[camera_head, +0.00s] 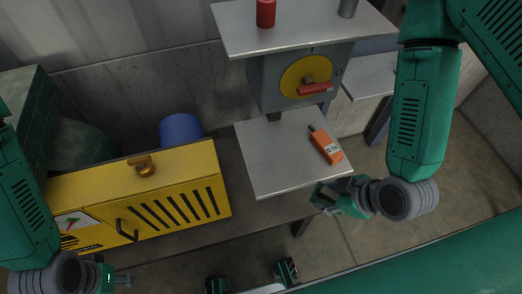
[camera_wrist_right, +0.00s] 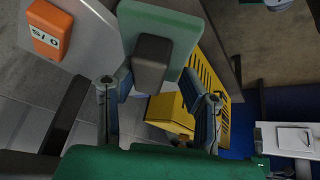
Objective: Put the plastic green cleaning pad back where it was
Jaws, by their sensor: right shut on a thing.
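The green cleaning pad (camera_wrist_right: 185,22) has a dark grey grip block (camera_wrist_right: 152,62) on its face and fills the upper middle of the right wrist view. My right gripper (camera_wrist_right: 155,88) has its two fingers on either side of the block, shut on the pad. In the head view my right gripper (camera_head: 338,196) holds the pad just off the front right corner of the small grey shelf; the pad is small and partly hidden there.
An orange meter (camera_head: 326,146) lies on the grey shelf (camera_head: 270,165), whose left part is bare. Above it are a yellow dial with a red handle (camera_head: 314,89) and an upper shelf (camera_head: 310,30) with a red cylinder (camera_head: 265,12). A yellow cabinet (camera_head: 190,165) and blue cylinder (camera_head: 180,130) stand left.

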